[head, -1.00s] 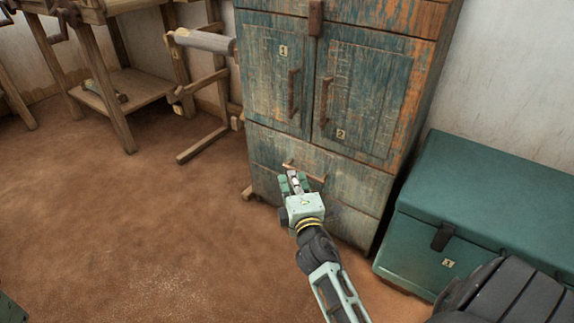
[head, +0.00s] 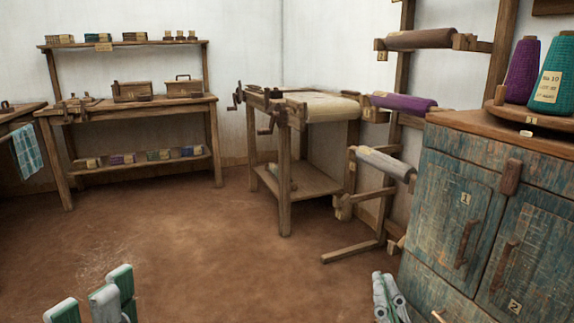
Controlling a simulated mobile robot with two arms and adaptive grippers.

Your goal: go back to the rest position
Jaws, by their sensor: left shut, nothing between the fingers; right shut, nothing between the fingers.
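My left gripper (head: 98,300) shows at the bottom left of the head view. It is shut and empty, with only its pale green fingers in the picture, over bare floor. My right gripper (head: 389,298) shows at the bottom edge, right of the middle. It is shut and empty, just left of the worn blue-green cabinet (head: 450,273) in the picture. I cannot tell the gap between them. Both arms are mostly out of the picture below.
The cabinet's doors, marked 1 and 2, are closed. Cones of purple and teal yarn (head: 549,78) stand on top. A wooden rack (head: 372,245) holds cloth rolls beside it. A workbench (head: 140,104) stands at the back left. The brown floor (head: 200,245) between is clear.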

